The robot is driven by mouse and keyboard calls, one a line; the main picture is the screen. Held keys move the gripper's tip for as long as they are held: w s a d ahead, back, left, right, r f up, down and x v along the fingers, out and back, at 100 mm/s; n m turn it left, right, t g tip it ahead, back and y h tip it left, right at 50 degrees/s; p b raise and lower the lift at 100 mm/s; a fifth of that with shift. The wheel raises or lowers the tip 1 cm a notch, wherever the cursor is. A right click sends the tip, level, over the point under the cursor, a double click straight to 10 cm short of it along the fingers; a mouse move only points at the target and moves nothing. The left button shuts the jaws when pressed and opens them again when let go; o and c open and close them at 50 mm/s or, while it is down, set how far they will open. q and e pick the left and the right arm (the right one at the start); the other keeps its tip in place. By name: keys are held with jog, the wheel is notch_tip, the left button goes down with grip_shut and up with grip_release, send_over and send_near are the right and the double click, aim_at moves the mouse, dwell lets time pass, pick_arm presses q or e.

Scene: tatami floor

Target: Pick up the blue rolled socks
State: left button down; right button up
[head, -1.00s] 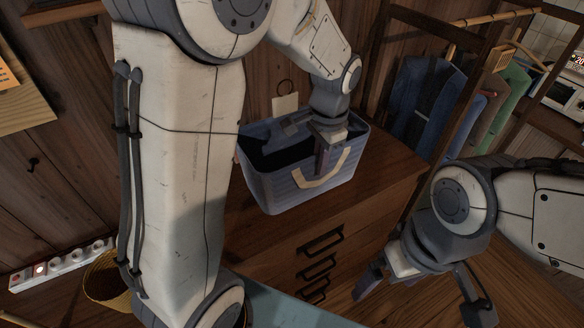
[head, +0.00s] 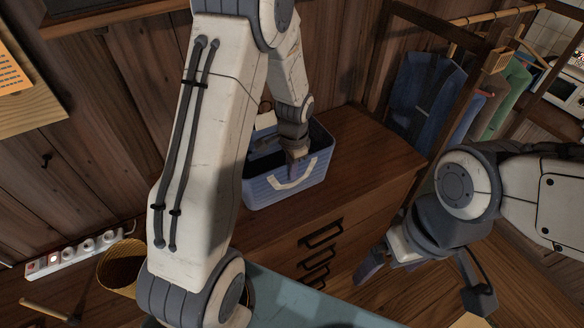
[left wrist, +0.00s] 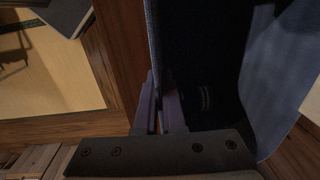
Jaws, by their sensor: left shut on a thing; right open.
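I see no blue rolled socks for certain. The blue basket (head: 262,191) stands on the wooden cabinet, and its inside is mostly dark. It also shows in the left wrist view (left wrist: 268,75), where faint pale stripes show in the dark, too dim to identify. My left gripper (head: 294,168) is at the basket's front wall beside the pale handle. In the left wrist view its fingers (left wrist: 160,105) are shut with the basket's wall between them. My right gripper (head: 425,283) is open and empty, in front of the cabinet at the right.
The wooden cabinet (head: 365,150) has free top room right of the basket. Clothes (head: 425,95) hang on a rack behind right. A power strip (head: 75,253), a yellow woven basket (head: 118,268) and a wooden-handled tool (head: 45,309) are at the lower left.

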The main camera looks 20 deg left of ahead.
pick_arm(q)
jog(key=shift+f, duration=0.15)
jog(key=c, duration=1)
grip_release()
